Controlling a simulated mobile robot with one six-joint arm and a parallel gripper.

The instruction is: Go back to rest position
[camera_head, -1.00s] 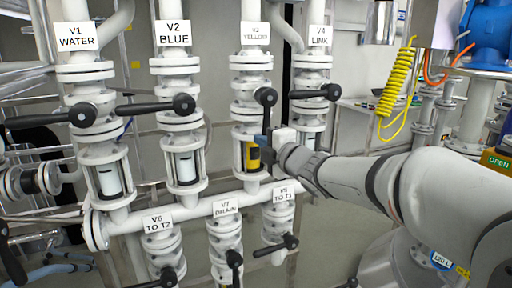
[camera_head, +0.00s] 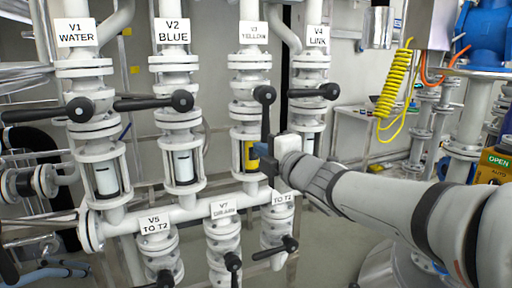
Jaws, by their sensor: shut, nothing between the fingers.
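My gripper (camera_head: 270,168) is shut and empty. It is in front of the V3 yellow valve column, just below the lower end of its black handle (camera_head: 265,120). Whether it touches the handle cannot be told. The V3 handle hangs downward. The yellow sight glass (camera_head: 250,155) behind the gripper is partly hidden. My arm reaches in from the right edge of the view.
The V1 handle (camera_head: 45,110), V2 handle (camera_head: 150,102) and V4 handle (camera_head: 315,92) lie roughly sideways. Lower valves V5 (camera_head: 158,250) and V7 (camera_head: 225,240) stand beneath a white pipe. A coiled yellow hose (camera_head: 394,85) hangs at right.

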